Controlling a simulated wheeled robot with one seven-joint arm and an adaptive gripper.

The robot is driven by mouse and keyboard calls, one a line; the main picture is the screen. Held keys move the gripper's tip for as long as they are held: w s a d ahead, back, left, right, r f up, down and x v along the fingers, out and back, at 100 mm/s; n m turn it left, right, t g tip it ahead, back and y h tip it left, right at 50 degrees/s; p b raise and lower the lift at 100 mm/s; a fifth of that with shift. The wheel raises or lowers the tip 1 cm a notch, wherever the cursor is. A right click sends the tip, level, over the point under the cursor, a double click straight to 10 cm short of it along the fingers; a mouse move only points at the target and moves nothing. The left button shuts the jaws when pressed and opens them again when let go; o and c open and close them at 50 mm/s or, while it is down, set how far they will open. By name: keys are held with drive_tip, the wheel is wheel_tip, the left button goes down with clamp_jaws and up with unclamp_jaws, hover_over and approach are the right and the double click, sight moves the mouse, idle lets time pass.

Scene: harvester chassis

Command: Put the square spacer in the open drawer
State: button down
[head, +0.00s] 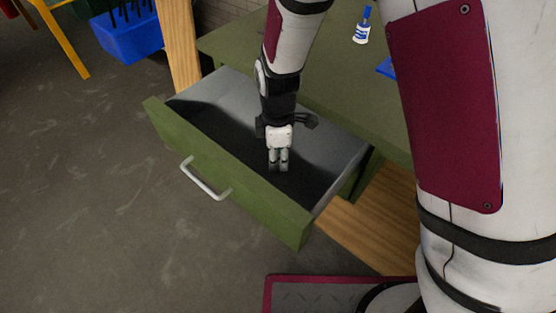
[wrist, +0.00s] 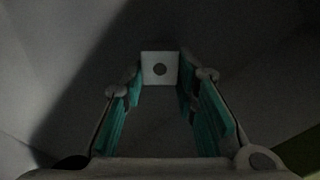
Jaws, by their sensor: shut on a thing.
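The open drawer (head: 228,188) has a green front with a pale handle and a grey inside, and it is pulled out from the green bench. My gripper (head: 278,168) points down inside the drawer's outline in the head view. In the wrist view my gripper (wrist: 160,84) is shut on the square spacer (wrist: 147,60), a pale square plate with a round hole, held at the fingertips between the teal pads. The spacer cannot be made out in the head view. The grey drawer floor shows behind it, and its distance below is hard to judge.
The green bench top (head: 330,62) lies behind the drawer, with a white bottle with a blue cap (head: 362,28) and a blue item (head: 385,68) on it. A blue bin (head: 128,38) stands at the upper left. The drawer's visible floor looks empty.

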sight(278, 159)
drive_tip(key=shift+f, duration=1.25)
drive_tip(key=shift+f, duration=0.1)
drive_tip(key=c, duration=1.3)
unclamp_jaws()
wheel_tip(278, 159, up, 12)
drive_tip(key=shift+r+p, duration=0.1)
drive_tip(key=shift+p, duration=0.5)
